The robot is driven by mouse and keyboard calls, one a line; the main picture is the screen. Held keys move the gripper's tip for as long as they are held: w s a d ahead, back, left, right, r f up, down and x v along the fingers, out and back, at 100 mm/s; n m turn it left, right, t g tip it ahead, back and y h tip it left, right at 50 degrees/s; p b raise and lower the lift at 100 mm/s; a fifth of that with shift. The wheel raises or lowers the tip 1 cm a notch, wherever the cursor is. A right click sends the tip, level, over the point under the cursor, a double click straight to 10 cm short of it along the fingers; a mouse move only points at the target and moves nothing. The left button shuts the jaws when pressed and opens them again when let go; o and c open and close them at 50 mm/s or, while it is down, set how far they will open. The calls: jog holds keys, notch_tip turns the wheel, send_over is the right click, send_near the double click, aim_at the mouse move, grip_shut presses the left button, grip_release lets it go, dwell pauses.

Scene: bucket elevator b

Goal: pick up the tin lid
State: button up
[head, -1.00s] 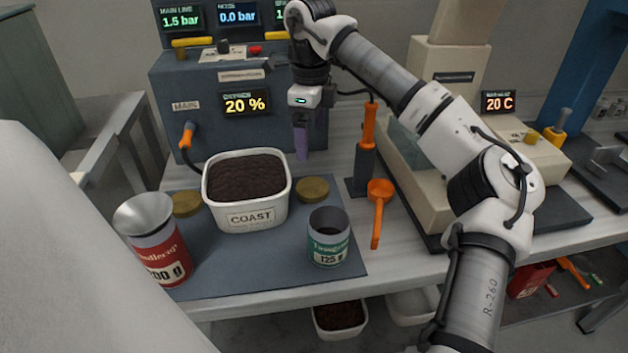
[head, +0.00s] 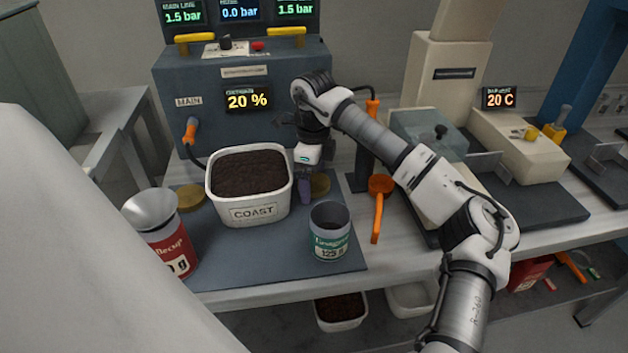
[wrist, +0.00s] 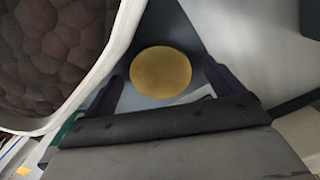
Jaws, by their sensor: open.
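A round gold tin lid (head: 320,185) lies flat on the dark mat, right of the white COAST tub and behind the green tin. A second gold lid (head: 190,197) lies on the mat left of the tub. My gripper (head: 304,191) is low beside the right-hand lid and partly covers its left side in the head view. In the wrist view the lid (wrist: 161,72) shows whole, ahead of and between the two purple fingers (wrist: 165,85), which are apart and empty. I cannot tell the exact height of the fingertips above the mat.
The COAST tub (head: 249,187) of dark material stands close left of my gripper; its rim fills the left of the wrist view. A green tin (head: 330,232), an orange scoop (head: 378,210) and a red tin with a funnel (head: 165,235) stand around.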

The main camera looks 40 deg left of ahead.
jog(key=c, duration=1)
jog(key=shift+c, duration=0.2)
